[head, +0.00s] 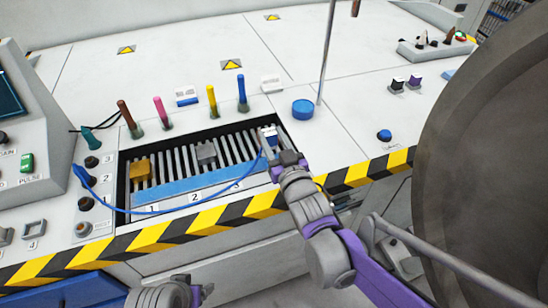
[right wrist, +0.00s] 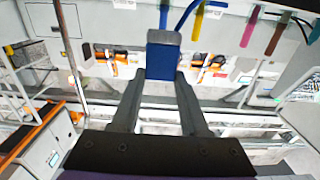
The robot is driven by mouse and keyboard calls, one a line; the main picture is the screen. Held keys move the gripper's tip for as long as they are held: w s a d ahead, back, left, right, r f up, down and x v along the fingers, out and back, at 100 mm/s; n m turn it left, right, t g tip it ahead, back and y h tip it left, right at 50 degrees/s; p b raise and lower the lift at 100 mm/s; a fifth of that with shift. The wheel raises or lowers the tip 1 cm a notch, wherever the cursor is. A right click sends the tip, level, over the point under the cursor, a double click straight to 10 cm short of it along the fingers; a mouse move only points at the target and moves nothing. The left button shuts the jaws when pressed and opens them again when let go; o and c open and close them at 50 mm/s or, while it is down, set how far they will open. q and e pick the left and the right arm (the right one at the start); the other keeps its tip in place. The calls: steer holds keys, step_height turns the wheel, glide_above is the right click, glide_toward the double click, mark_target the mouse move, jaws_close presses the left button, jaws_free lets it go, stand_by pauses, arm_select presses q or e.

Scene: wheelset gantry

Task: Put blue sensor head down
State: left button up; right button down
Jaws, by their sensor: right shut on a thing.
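My right gripper (head: 277,150) is shut on the blue sensor head (head: 270,134), at the right end of the slatted recess (head: 124,185). In the right wrist view the blue sensor head (right wrist: 163,88) sits between the two fingertips, with a grey end face. I cannot tell whether it touches the slats. A blue cable (head: 160,212) runs from the left panel in a loop across the recess front to the sensor head. A yellow head (head: 140,172) sits by number 1 and a grey head (head: 206,152) by number 2. Of my left arm only a part shows at the bottom edge; its gripper is outside the frame.
Brown, pink, yellow and blue upright handles (head: 242,93) stand behind the recess. A round blue knob (head: 302,109) and a thin post (head: 327,50) stand to the right. A striped edge (head: 225,210) runs along the front. A large dark wheel (head: 480,150) fills the right side.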

arm_select(q)
steer(key=shift+s+b+x, duration=0.15)
steer(key=shift+b+x, duration=0.35)
steer(key=shift+x, duration=0.15)
steer(key=shift+s+b+x, duration=0.15)
steer(key=shift+b+x, duration=0.3)
steer(key=shift+x, duration=0.25)
arm_select(e)
steer(key=shift+f, duration=3.1)
arm_select(q)
steer(key=shift+f, duration=0.2)
arm_select(e)
steer(key=shift+f, duration=0.1)
steer(key=shift+c, duration=2.1)
jaws_free()
steer(key=shift+r, duration=0.25)
arm_select(q)
step_height(320, 180, up, 2)
steer(key=shift+s+r+p, duration=0.15)
steer(key=shift+p, duration=0.8)
arm_select(e)
steer(key=v, duration=1.2)
arm_select(q)
steer(key=shift+r, duration=0.1)
arm_select(e)
steer(key=shift+d, duration=0.1)
